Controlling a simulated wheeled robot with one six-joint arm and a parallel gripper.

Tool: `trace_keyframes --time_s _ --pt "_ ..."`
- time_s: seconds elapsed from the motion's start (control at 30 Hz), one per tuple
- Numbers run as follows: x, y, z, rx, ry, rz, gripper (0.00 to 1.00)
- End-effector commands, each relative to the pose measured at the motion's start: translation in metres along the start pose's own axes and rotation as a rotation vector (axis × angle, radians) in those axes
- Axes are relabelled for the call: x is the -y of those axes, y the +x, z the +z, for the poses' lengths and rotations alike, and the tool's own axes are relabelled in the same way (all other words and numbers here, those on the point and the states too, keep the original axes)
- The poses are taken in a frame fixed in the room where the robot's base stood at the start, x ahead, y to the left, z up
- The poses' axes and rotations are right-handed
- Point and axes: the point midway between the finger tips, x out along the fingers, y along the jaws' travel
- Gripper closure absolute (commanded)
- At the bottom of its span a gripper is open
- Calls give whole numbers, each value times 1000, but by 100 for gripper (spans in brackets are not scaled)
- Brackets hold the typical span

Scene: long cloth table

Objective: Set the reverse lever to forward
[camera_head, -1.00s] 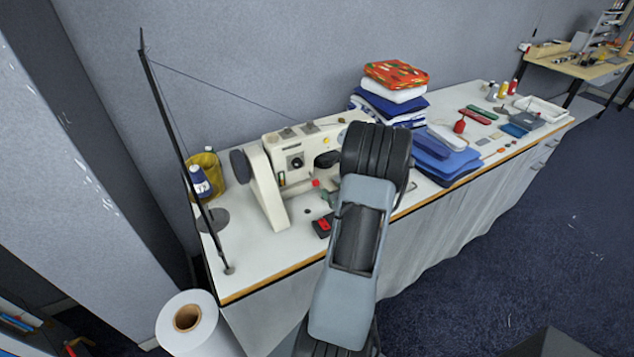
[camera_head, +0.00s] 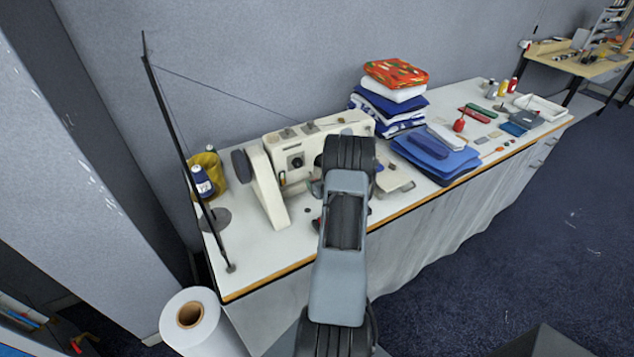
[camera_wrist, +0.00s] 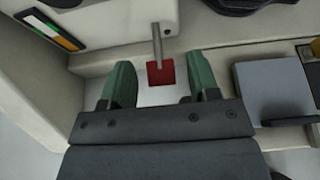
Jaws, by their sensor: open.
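The cream sewing machine (camera_head: 265,185) stands on the left part of the table. Its reverse lever (camera_wrist: 160,71), a metal stem with a red square paddle, shows in the wrist view against the machine's pale body (camera_wrist: 30,85). My gripper (camera_wrist: 162,78) is open, with one green finger on each side of the paddle. Gaps show between the paddle and both fingers, and the jaws hold nothing. I cannot tell the depth between fingertips and paddle. In the head view my arm hides the lever and most of the gripper.
A thread stand (camera_head: 188,165) rises at the table's left end, near a yellow container (camera_head: 216,171). Folded blue cloth (camera_head: 437,153) and a stack of cloths (camera_head: 392,105) lie right of the machine. A white roll (camera_head: 205,335) stands by the table's left front.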

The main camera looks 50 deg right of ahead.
Motion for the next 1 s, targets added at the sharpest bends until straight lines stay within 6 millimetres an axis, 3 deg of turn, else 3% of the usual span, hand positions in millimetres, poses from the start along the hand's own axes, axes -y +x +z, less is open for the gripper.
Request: trace_keyframes --time_s 0.17,0.67,1.0 --pt "0 0 0 0 0 0 46" --pt "0 0 0 0 0 0 94" --pt "0 -3 8 -76 -2 0 94"
